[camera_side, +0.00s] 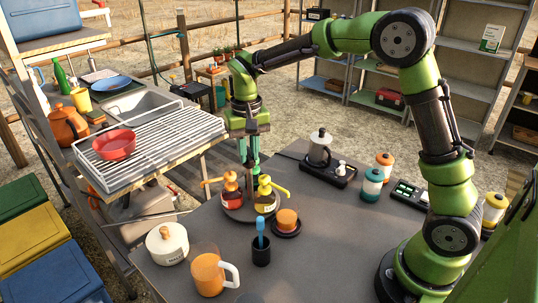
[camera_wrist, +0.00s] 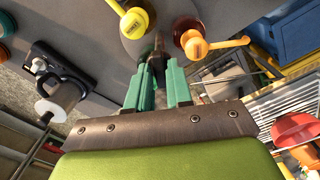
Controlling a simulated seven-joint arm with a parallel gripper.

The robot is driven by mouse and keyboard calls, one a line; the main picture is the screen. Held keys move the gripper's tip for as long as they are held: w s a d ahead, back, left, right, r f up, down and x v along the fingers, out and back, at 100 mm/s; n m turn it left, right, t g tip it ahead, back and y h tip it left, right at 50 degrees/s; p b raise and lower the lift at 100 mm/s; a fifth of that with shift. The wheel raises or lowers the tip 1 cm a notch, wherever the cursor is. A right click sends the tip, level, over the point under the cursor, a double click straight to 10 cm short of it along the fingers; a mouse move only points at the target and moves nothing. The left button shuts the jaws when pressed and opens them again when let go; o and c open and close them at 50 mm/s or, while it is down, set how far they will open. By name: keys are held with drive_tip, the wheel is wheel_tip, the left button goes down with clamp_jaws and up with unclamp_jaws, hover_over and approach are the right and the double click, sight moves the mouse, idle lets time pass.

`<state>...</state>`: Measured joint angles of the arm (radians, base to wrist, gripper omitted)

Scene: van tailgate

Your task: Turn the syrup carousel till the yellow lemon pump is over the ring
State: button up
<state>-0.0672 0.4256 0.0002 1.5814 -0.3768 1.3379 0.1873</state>
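The syrup carousel (camera_side: 238,214) is a round grey turntable on the dark counter. It bears a yellow pump bottle (camera_side: 265,191) at its right and an orange-topped red pump bottle (camera_side: 231,183) at its left. In the wrist view the yellow pump (camera_wrist: 136,22) is upper left and the orange pump (camera_wrist: 192,42) upper right. My gripper (camera_side: 250,170) points down over the carousel, behind the two pumps. Its teal fingers (camera_wrist: 158,70) are apart, with a dark upright post (camera_wrist: 158,42) showing just beyond the gap. I cannot make out the ring.

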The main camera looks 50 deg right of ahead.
drive_tip(key=shift+o, duration=1.4)
drive_tip(key=shift+r, duration=0.1)
wheel_tip(320, 180, up, 17)
drive_tip(key=s+f+t+y, duration=0.1)
drive_tip(key=s+f+t, duration=0.2)
drive_tip(key=s, duration=0.7)
drive_tip(key=s+f+n+t+y, duration=0.1)
drive_tip(key=s+f+t, duration=0.3)
drive_tip(key=s, duration=0.7)
drive_tip(key=shift+a+f+n, duration=0.15)
drive_tip(key=shift+f+n, duration=0.15)
drive_tip(key=shift+f, duration=0.1)
